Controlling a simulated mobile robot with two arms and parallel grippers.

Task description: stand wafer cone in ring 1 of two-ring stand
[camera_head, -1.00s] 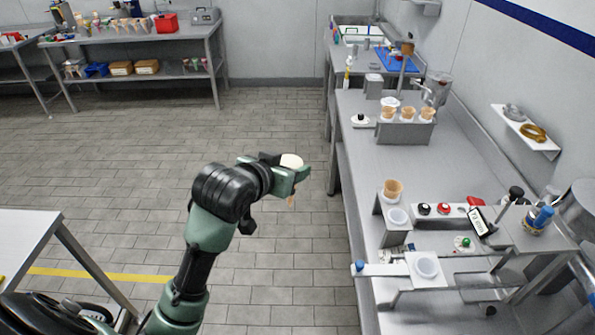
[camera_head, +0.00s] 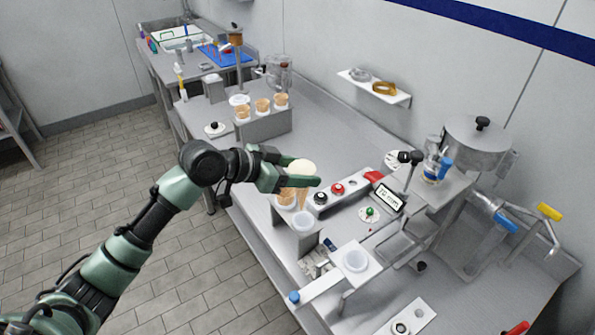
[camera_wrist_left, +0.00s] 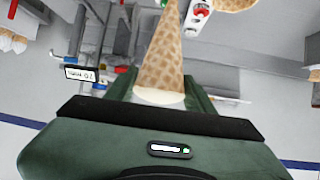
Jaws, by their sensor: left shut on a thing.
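My left gripper (camera_head: 303,178) is shut on a wafer cone with a pale, rounded top (camera_head: 302,167). In the left wrist view the cone (camera_wrist_left: 160,55) shows its waffle sides, with its pale filling (camera_wrist_left: 158,97) between the fingers. In the head view the cone hangs tip down, above and in front of the two-ring stand (camera_head: 306,244) at the counter's left edge. The stand's far place holds another wafer cone (camera_head: 285,199), partly hidden by the gripper. Its near place shows a white ring (camera_head: 303,221), empty. Ring numbers are not readable. My right gripper is not in view.
Beside the stand are a panel with red and black knobs (camera_head: 337,189), a small display (camera_head: 390,199) and a white cup holder (camera_head: 356,260). A rack with several cones (camera_head: 263,125) stands farther back. The bare counter (camera_head: 325,135) between them is clear.

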